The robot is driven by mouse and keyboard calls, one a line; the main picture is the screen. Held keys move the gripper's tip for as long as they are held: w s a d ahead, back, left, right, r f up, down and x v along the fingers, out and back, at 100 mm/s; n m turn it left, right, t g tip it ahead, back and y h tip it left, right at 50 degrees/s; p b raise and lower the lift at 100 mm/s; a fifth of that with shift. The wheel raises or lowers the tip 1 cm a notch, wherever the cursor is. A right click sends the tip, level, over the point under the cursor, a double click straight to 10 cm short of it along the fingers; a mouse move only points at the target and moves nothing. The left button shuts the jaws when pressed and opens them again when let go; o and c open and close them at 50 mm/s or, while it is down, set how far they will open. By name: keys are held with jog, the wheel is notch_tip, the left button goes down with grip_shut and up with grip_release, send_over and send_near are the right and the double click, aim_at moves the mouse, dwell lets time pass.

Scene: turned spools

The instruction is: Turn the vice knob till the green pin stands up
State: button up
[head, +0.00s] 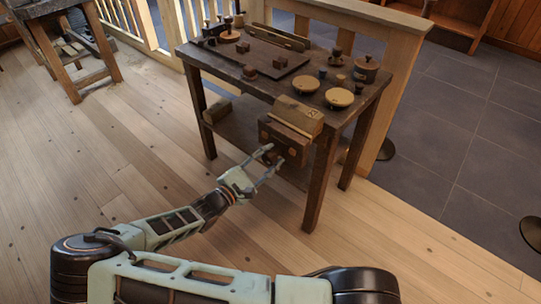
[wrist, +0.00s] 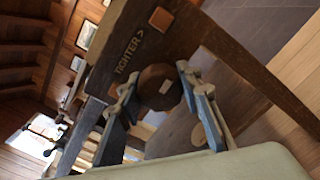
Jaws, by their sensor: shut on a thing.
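The wooden vice (head: 291,120) is fixed to the front edge of the dark workbench. In the wrist view its dark front jaw (wrist: 150,42) bears the word "TIGHTER" with an arrow and a square orange-brown inlay. The round dark brown vice knob (wrist: 158,90), with a pale mark on its face, sits just below the lettering. My gripper (wrist: 156,77) is shut on the knob, one finger on each side; in the head view my gripper (head: 274,155) reaches the vice front from the lower left and partly hides the knob. I cannot make out a green pin in either view.
The workbench (head: 222,66) carries several turned wooden pieces, round dishes (head: 339,97) and a dark board. A lower shelf with a block (head: 217,108) and the bench legs (head: 322,180) are close to my arm. The plank floor (head: 130,150) at the left is clear.

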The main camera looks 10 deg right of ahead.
jog(key=m, duration=0.3)
jog(key=shift+m, duration=0.4)
jog(key=m, duration=0.4)
jog(key=shift+a+f+m+p, duration=0.1)
jog(key=shift+a+m+p, duration=0.05)
jog(key=shift+m+p, duration=0.2)
jog(key=m, duration=0.4)
jog(key=shift+f, duration=0.1)
jog(key=shift+m+b, duration=0.4)
jog(key=shift+m, duration=1.35)
jog(key=o, duration=1.1)
jog(key=shift+a, duration=0.1)
jog(key=shift+o, duration=0.4)
